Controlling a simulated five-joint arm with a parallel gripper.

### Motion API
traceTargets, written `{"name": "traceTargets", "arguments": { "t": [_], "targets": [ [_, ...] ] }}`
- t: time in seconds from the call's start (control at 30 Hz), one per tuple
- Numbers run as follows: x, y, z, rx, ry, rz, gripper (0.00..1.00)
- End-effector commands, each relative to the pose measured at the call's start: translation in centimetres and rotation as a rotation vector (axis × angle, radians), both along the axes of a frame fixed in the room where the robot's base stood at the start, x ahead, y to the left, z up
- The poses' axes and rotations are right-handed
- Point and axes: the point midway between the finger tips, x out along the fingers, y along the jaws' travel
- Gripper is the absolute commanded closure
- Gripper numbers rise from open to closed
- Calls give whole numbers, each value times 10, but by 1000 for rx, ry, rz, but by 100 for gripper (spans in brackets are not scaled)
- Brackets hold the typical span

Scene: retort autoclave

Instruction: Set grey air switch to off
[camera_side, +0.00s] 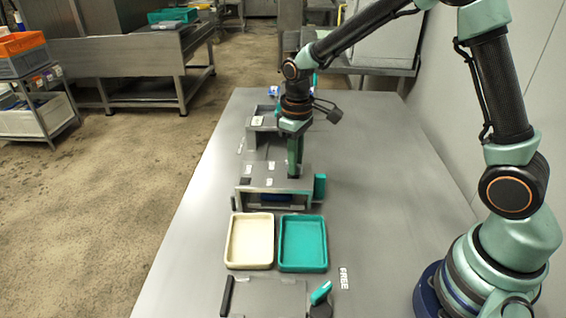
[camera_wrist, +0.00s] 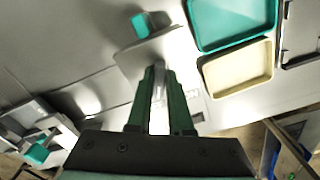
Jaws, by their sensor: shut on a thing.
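My gripper (camera_side: 294,172) points down at the top of the middle grey metal unit (camera_side: 268,179) in the side view. In the wrist view my gripper (camera_wrist: 160,72) has its two green fingers close together, with a narrow light grey piece between them. It looks like the grey air switch (camera_wrist: 159,88). The switch is hidden behind the fingers in the side view, and I cannot read its position. A teal handle (camera_side: 320,186) is at the unit's right side; it also shows in the wrist view (camera_wrist: 140,25).
A cream tray (camera_side: 228,262) and a teal tray (camera_side: 303,268) stand in front of the middle unit. A similar unit (camera_side: 265,299) with a teal handle (camera_side: 320,293) is at the near edge. Another unit (camera_side: 262,125) stands behind.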

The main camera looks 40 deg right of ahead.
Motion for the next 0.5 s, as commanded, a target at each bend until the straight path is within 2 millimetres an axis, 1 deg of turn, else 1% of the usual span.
{"name": "traceTargets", "arguments": {
  "t": [0.5],
  "targets": [
    [0,0,2,0,-1,-33,100]
  ]
}}
